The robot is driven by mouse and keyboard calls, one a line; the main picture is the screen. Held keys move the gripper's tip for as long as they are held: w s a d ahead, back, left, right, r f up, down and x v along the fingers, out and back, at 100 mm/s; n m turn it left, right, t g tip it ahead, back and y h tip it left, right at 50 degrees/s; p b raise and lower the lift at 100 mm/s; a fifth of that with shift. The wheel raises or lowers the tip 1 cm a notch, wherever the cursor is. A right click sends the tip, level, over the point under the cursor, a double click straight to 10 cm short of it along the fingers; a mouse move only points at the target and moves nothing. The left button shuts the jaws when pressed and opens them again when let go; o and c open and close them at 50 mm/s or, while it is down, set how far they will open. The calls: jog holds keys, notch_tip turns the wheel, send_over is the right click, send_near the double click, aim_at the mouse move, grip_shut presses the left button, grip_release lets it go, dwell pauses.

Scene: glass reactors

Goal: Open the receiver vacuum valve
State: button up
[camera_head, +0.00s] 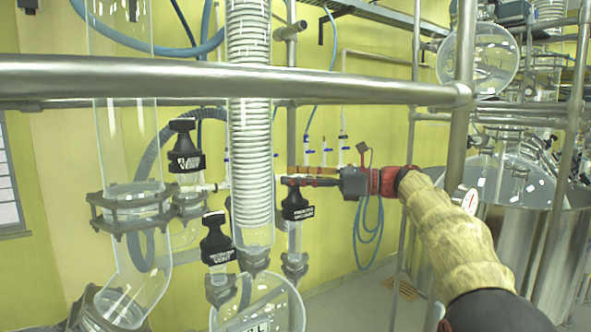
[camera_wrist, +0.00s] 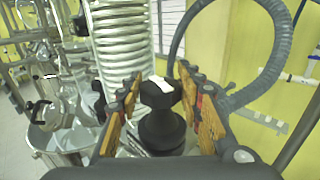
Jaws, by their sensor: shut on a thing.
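The receiver vacuum valve has a black handle (camera_head: 297,205) with a white label, in the middle of the head view, on a glass neck beside the coiled condenser. I cannot read the label with certainty. My gripper (camera_head: 288,176) reaches in from the right, its fingers at the top of this handle. In the wrist view, the black handle (camera_wrist: 160,128) stands between the two fingers of my gripper (camera_wrist: 160,82), which is shut on it. The fingers and pads hide part of the handle's sides.
Another black handle marked vent (camera_head: 217,243) stands at the lower left, and a third black handle (camera_head: 185,150) is farther up. The coiled glass condenser (camera_head: 250,120) stands close to my fingers. A steel rail (camera_head: 200,80) crosses above my arm. A steel vessel (camera_head: 520,235) is at right.

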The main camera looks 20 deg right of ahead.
jog(key=n+g+p, duration=0.1)
jog(key=g, duration=0.1)
jog(key=n+g+y+p, duration=0.1)
jog(key=n+g+p, duration=0.1)
jog(key=shift+w+r+g+y+p, duration=0.1)
jog(key=shift+r+g+y+p, duration=0.05)
jog(key=shift+g+y+p, duration=0.15)
jog(key=n+g+p, duration=0.2)
jog(key=shift+g, duration=0.4)
jog(key=shift+n+g+p, duration=0.3)
jog(key=shift+g+p, duration=0.2)
jog(key=shift+p, duration=0.15)
jog(key=o, duration=0.9)
jog(key=shift+c, duration=0.2)
jog(key=shift+f+t+b, duration=0.25)
jog(key=shift+t+b, duration=0.25)
jog(key=shift+b, duration=0.15)
